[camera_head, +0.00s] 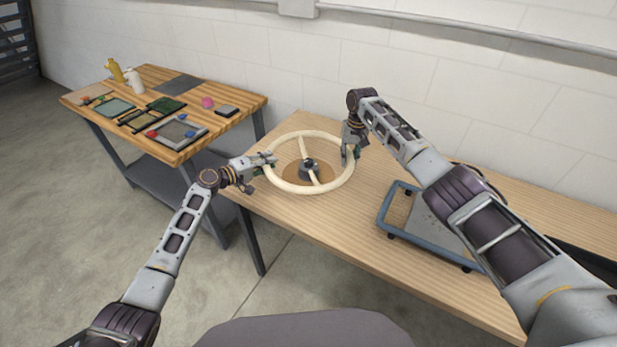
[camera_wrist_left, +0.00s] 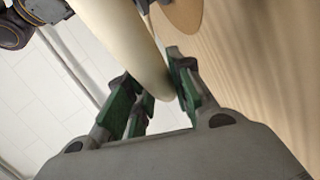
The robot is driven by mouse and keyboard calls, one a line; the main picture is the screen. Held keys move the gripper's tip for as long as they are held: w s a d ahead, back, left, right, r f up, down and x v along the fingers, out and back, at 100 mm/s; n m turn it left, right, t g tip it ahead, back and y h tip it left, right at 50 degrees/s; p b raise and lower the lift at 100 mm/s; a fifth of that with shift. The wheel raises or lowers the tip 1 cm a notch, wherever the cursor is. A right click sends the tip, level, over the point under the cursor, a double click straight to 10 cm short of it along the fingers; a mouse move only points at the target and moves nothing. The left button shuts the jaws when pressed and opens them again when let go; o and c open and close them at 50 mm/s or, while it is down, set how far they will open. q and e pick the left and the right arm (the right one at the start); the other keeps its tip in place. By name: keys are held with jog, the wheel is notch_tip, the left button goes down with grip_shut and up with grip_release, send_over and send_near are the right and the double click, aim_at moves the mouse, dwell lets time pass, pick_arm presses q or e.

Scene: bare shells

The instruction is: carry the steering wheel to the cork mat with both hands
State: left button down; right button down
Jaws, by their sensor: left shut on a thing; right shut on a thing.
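The cream steering wheel (camera_head: 322,190) with a dark hub is over the round cork mat (camera_head: 293,176) on the near wooden table. My left gripper (camera_head: 270,160) is shut on the left side of its rim. My right gripper (camera_head: 349,152) is shut on the right side of the rim. In the left wrist view the rim (camera_wrist_left: 135,50) lies between the green fingers of the left gripper (camera_wrist_left: 160,95). There the cork mat (camera_wrist_left: 183,12) shows below the rim, with a gap between them. The wheel covers part of the mat in the head view.
A blue-framed trolley or stand (camera_head: 425,242) is on the near table (camera_head: 330,240), right of the wheel. A second wooden table (camera_head: 240,97) at the back left holds bottles, trays and a pink ball (camera_head: 208,102). The near table's front left is clear.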

pick_arm(q)
jog(key=shift+a+f, duration=0.15)
jog(key=shift+f, duration=0.05)
pick_arm(e)
jog(key=shift+w+d+f, duration=0.1)
jog(key=shift+d+f, duration=0.05)
jog(key=shift+d, duration=0.1)
pick_arm(q)
jog(key=c, duration=1.6)
grip_release()
jog(key=shift+f, duration=0.1)
pick_arm(e)
jog(key=c, duration=1.6)
grip_release()
pick_arm(q)
jog(key=o, duration=0.3)
jog(key=shift+s, duration=0.1)
pick_arm(e)
jog(key=o, duration=0.3)
jog(key=shift+a, duration=0.1)
pick_arm(q)
jog(key=shift+o, duration=0.2)
pick_arm(e)
jog(key=shift+o, duration=0.2)
jog(key=shift+a, duration=0.1)
pick_arm(q)
jog(key=v, duration=1.1)
jog(key=shift+s+a+r, duration=0.25)
